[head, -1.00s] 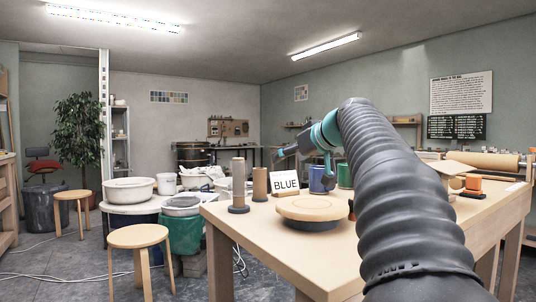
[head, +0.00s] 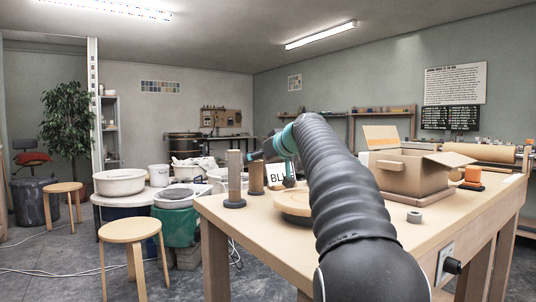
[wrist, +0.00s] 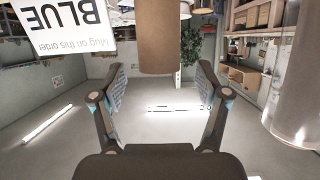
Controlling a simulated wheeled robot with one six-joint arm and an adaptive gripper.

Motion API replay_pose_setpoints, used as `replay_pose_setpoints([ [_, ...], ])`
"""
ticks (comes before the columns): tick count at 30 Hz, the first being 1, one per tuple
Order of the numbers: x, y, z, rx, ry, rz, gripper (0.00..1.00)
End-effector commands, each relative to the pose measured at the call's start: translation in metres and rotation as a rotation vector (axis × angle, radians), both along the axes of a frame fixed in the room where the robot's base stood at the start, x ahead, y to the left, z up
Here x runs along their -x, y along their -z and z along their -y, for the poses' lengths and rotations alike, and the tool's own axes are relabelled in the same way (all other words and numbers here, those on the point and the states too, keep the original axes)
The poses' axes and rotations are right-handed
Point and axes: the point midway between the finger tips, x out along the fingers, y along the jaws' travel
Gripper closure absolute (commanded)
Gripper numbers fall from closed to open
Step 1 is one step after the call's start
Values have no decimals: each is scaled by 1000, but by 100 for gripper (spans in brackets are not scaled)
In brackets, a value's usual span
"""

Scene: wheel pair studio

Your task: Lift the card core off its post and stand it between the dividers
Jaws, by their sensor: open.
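The brown card core (head: 256,178) stands upright on a dark round base on the table, beside a grey cylinder (head: 234,174). Its post is hidden inside it. In the wrist view, which is upside down, the core (wrist: 157,38) hangs from the top edge, its end centred between my fingertips. My gripper (head: 262,153) is open and empty near the core's top; its spread fingers (wrist: 159,80) show either side of the core, apart from it. Whether the core is between the pads or just beyond is unclear. I cannot make out the dividers.
A white BLUE sign (wrist: 62,25) stands close beside the core. A round wooden disc (head: 292,204) sits in front, partly behind my arm. A stool (head: 130,230) stands left.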

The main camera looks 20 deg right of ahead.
Motion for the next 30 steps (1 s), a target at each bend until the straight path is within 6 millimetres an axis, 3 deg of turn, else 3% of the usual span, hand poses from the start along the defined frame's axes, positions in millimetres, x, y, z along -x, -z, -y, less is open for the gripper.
replay_pose_setpoints([
  [6,-20,8,-3,1,1,-1,25],
  [17,-24,10,-4,1,1,1,25],
  [18,-24,10,-4,1,1,0,28],
  [24,-24,10,-4,0,1,0,78],
  [26,-24,10,-4,0,1,0,90],
  [27,-24,10,-4,0,1,0,59],
  [30,-24,10,-4,0,1,0,84],
])
